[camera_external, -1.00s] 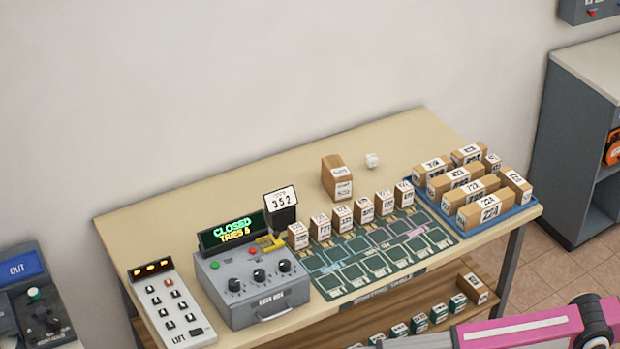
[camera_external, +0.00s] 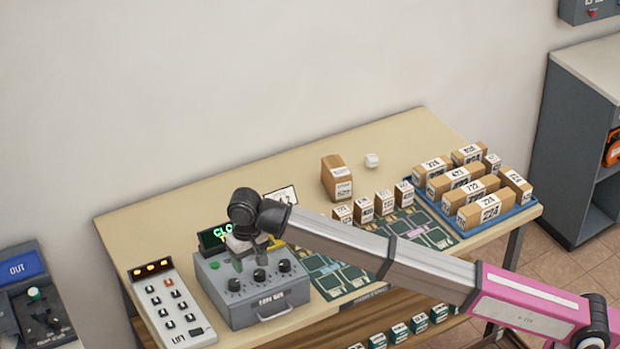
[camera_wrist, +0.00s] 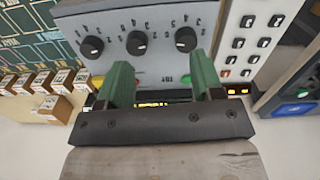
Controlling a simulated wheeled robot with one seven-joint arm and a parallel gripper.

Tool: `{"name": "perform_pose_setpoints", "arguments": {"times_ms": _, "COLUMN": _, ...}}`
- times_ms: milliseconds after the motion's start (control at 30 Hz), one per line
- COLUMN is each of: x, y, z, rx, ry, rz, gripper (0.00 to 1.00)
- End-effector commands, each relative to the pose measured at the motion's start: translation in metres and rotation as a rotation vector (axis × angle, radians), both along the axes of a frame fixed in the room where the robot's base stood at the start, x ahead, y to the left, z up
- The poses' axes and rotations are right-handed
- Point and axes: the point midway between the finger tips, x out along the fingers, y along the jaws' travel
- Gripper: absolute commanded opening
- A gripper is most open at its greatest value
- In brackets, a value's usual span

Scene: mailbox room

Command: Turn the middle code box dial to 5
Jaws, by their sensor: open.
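The grey code box (camera_external: 235,305) stands on the table with three black dials in a row. The middle dial (camera_external: 260,276) also shows in the wrist view (camera_wrist: 137,43), between the two outer dials (camera_wrist: 92,47) and (camera_wrist: 186,39). Small digits ring each dial; I cannot read for certain which digit the middle pointer is at. My gripper (camera_external: 250,262) is over the box by the dials, its green fingers pointing down. In the wrist view my gripper (camera_wrist: 162,72) is open and empty, with the middle dial ahead between its fingertips, nearer the left one. I see no contact.
The display (camera_external: 213,236) behind the dials is partly hidden by my arm. A keypad (camera_external: 172,310) stands left of the box. A green sorting mat (camera_external: 330,280) with small parcels and a blue tray (camera_external: 520,215) of boxes lie to the right.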

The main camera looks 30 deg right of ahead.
Motion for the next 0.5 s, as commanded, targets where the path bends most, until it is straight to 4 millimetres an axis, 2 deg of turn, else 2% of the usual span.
{"name": "perform_pose_setpoints", "arguments": {"times_ms": 33, "x": 0.01, "y": -0.015, "z": 0.008, "rx": 0.003, "ry": -0.002, "rz": -0.035, "gripper": 0.61}}
{"name": "perform_pose_setpoints", "arguments": {"times_ms": 100, "x": 0.018, "y": -0.028, "z": 0.017, "rx": 0.004, "ry": -0.003, "rz": -0.068, "gripper": 0.61}}
{"name": "perform_pose_setpoints", "arguments": {"times_ms": 233, "x": 0.025, "y": -0.039, "z": 0.022, "rx": 0.005, "ry": -0.004, "rz": -0.099, "gripper": 0.61}}
{"name": "perform_pose_setpoints", "arguments": {"times_ms": 367, "x": 0.025, "y": -0.04, "z": 0.013, "rx": 0.004, "ry": -0.004, "rz": -0.1, "gripper": 0.61}}
{"name": "perform_pose_setpoints", "arguments": {"times_ms": 500, "x": 0.024, "y": -0.04, "z": -0.009, "rx": 0.004, "ry": -0.003, "rz": -0.099, "gripper": 0.61}}
